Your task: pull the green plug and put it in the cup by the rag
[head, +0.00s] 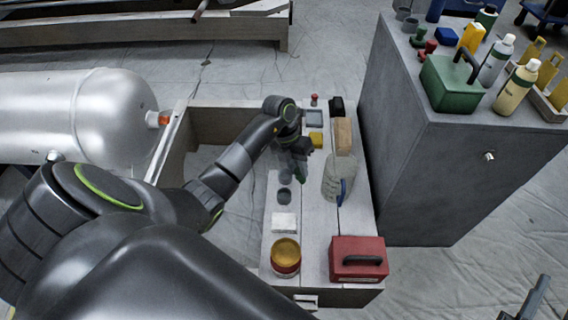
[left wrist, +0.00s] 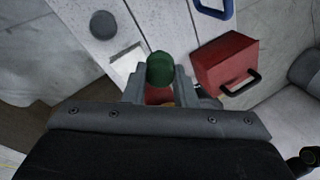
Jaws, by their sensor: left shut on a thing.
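My left gripper (head: 300,168) is shut on the green plug (left wrist: 160,68), whose round end shows between the fingertips in the left wrist view. In the head view the green plug (head: 302,177) shows just below the fingers, above the bench. A dark grey cup (head: 284,197) stands beside the white rag (head: 284,222), to the left of and nearer than the gripper. In the left wrist view a grey round top (left wrist: 103,25) shows left of the rag (left wrist: 126,63). A dark part that seems to be my right gripper (head: 535,298) shows at the lower right; its jaws are unclear.
Another grey round piece (head: 286,177) stands close behind the cup. An amber-topped can (head: 285,256) and a red box (head: 358,259) stand at the near end. A clear jug with a blue handle (head: 339,178) stands right of the gripper. A grey cabinet (head: 440,180) rises further right.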

